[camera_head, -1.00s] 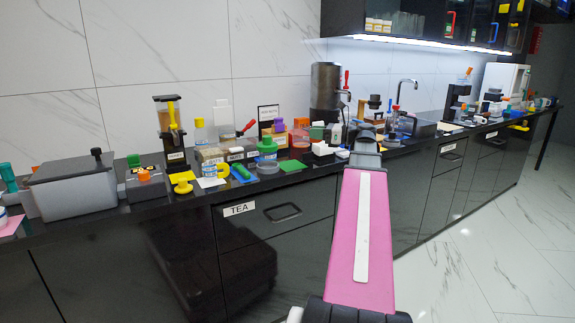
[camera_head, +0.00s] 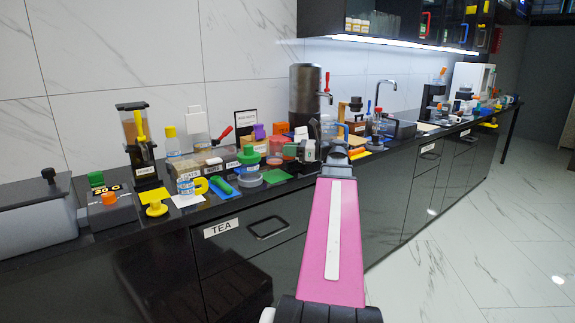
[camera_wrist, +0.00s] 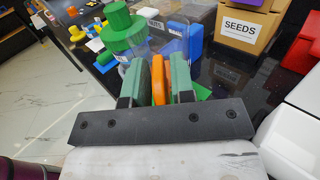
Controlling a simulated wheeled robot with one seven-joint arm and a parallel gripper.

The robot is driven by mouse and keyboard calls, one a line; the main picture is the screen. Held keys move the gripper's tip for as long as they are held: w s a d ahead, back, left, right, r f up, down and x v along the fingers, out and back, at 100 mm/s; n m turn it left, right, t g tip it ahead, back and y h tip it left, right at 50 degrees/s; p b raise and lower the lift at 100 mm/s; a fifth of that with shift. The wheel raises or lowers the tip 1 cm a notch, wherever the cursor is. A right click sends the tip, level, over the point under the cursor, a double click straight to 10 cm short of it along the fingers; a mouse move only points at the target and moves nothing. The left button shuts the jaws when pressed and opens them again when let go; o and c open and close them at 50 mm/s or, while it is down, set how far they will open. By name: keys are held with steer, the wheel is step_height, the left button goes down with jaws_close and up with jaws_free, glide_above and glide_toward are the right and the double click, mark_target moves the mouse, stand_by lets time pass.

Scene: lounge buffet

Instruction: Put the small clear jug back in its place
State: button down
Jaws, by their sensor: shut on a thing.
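My gripper (camera_head: 306,151) is over the counter's front edge in the head view, pointing left. In the wrist view its green-padded fingers (camera_wrist: 160,82) are shut on an upright orange handle (camera_wrist: 161,78). A clear-walled vessel, which looks like the small clear jug (camera_wrist: 172,46), shows just beyond the handle. Its outline is faint, and its base and contents are hard to make out. I cannot pick the jug out clearly in the head view. A green-lidded jar (camera_wrist: 122,32) is close to the jug on the left, also seen in the head view (camera_head: 248,162).
The black counter is crowded. A green mat (camera_head: 277,176) lies near the front edge, left of my gripper. A box marked SEEDS (camera_wrist: 245,25) is beyond the fingers on the right. A tall metal urn (camera_head: 304,95) stands behind. The floor on the right is clear.

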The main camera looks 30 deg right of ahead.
steer(key=shift+f, duration=2.6)
steer(key=shift+f, duration=0.1)
steer(key=c, duration=1)
jaws_free()
steer(key=shift+o, duration=0.2)
steer(key=v, duration=1.2)
